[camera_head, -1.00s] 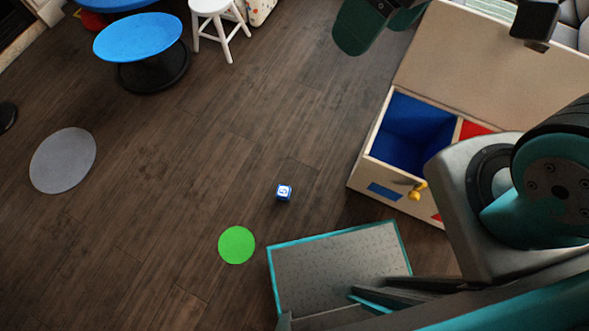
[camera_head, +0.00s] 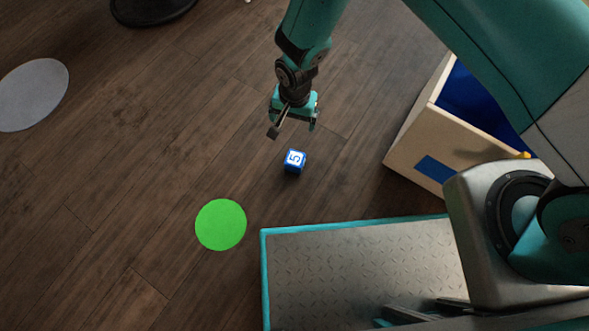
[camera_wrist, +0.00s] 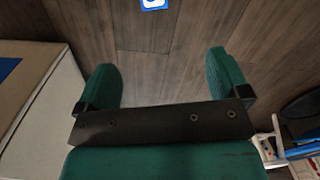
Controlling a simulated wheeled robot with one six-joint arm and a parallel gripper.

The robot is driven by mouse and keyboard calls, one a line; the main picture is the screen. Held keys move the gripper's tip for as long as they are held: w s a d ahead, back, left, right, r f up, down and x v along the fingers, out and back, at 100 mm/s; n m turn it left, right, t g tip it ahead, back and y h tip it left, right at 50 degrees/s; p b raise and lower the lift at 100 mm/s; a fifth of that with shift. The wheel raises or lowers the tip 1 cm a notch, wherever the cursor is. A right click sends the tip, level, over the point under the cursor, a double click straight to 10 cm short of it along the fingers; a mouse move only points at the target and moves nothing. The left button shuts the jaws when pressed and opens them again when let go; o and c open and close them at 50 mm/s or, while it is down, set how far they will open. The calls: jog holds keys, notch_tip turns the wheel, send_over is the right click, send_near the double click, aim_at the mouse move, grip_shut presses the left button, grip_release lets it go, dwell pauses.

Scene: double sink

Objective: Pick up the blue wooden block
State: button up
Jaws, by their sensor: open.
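The blue wooden block (camera_head: 294,161) lies on the dark wood floor, with a white top face marked 5. In the wrist view the block (camera_wrist: 154,4) shows only partly at the top edge, cut off by the frame. My gripper (camera_head: 292,127) is open and empty, with its fingers apart. It is just beyond the block in the head view and appears to be above the floor. In the wrist view my gripper's two green fingers (camera_wrist: 165,85) have bare floor between them.
A flat green disc (camera_head: 220,224) lies on the floor left of the block. A wooden box with a blue compartment (camera_head: 420,150) stands to the right. A grey disc (camera_head: 35,94) lies at far left. Floor around the block is clear.

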aim_at(295, 158)
jog(key=shift+m, duration=0.3)
jog(key=f+b, duration=0.2)
jog(key=f, duration=0.4)
jog(key=s+f+b, duration=0.1)
jog(key=f+b, duration=0.2)
jog(key=f, duration=0.4)
jog(key=f+b, duration=0.3)
jog(key=f, duration=0.3)
jog(key=shift+s+d+f, duration=0.15)
jog(key=shift+d+f, duration=0.05)
jog(key=shift+f, duration=0.15)
jog(key=f+b, duration=0.1)
jog(key=f, duration=0.1)
jog(key=f+b, duration=0.4)
jog(key=shift+w+f, duration=0.25)
jog(key=shift+w, duration=0.05)
jog(key=shift+r, duration=0.1)
jog(key=c, duration=1)
